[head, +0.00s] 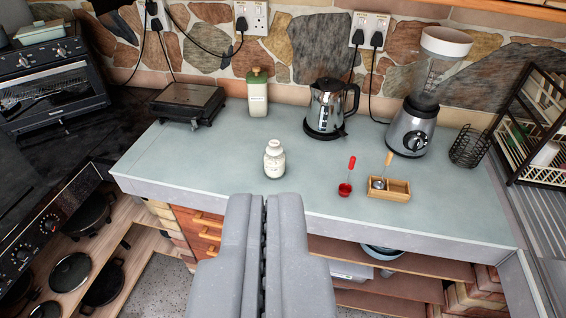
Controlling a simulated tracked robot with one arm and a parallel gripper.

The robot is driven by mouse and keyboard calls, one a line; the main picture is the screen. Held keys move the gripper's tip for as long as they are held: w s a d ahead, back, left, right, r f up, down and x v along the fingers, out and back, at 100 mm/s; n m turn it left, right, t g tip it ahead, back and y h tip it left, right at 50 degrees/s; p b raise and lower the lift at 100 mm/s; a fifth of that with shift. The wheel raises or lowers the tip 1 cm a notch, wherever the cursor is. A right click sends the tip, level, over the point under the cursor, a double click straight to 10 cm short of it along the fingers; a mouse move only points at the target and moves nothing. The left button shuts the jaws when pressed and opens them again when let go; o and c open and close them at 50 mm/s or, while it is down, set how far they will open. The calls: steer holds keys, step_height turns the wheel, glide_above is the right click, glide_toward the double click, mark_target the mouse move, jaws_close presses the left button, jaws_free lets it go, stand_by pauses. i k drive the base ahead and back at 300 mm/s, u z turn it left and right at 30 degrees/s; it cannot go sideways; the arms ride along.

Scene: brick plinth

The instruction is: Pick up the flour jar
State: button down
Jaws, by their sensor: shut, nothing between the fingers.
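A small white jar (274,163) with a white lid stands upright near the front of the counter, left of centre. Its label is too small to read, but it looks like the flour jar. A taller pale container (257,94) with a green cap stands behind it near the wall, its label also unreadable. My gripper (259,199) points toward the counter from below. Its two grey fingers are closed together with nothing between them. The fingertips appear just below the white jar in the picture, apart from it.
The counter (215,165) is clear left of the jar. A kettle (326,107), a blender (412,128), a wire basket (468,147) and a dark grill (188,102) stand farther back.

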mark_target(275, 167)
steer(key=z, duration=0.05)
steer(key=i, duration=1)
steer(key=u, duration=0.05)
